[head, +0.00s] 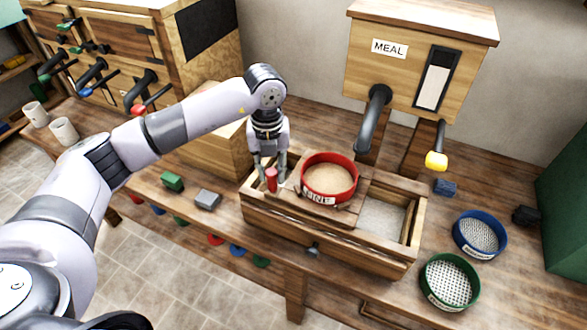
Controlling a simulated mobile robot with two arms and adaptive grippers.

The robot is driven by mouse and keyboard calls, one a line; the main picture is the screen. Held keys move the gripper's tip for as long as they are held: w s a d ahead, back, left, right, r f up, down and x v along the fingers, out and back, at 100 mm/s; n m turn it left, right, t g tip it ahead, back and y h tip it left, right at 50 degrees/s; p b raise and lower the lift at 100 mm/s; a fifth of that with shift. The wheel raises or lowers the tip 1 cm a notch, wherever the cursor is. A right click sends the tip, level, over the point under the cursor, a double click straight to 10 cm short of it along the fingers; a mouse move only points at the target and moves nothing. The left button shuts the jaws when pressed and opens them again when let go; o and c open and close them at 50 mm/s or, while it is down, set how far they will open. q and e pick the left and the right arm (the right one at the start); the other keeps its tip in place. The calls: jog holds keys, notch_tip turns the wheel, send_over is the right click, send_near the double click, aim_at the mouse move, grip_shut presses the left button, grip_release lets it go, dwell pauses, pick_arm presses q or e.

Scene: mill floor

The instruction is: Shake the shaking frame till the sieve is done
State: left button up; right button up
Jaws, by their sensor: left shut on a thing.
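The shaking frame (335,207) is a wooden slide on top of a long wooden box on the bench. A red sieve (330,178) with a label that seems to read FINE sits in it, with pale tan meal inside. My left gripper (270,177) points down at the frame's left end and is shut on a red upright handle (271,180). The fingers hide part of the handle. My right gripper is not in view.
The box's right compartment (382,218) holds pale meal. A blue sieve (480,234) and a green sieve (450,282) stand at the right. A MEAL hopper (420,60) with a dark spout and yellow-ended lever (437,160) stands behind. Small green (172,182) and grey (208,199) blocks lie left.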

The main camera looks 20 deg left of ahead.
pick_arm(q)
jog(key=a+b, duration=0.2)
jog(key=a, duration=0.8)
jog(key=shift+w, duration=0.45)
jog(key=shift+r, duration=0.1)
jog(key=o, duration=1.1)
jog(key=shift+a, duration=0.25)
jog(key=shift+c, duration=0.2)
jog(key=shift+d, duration=0.1)
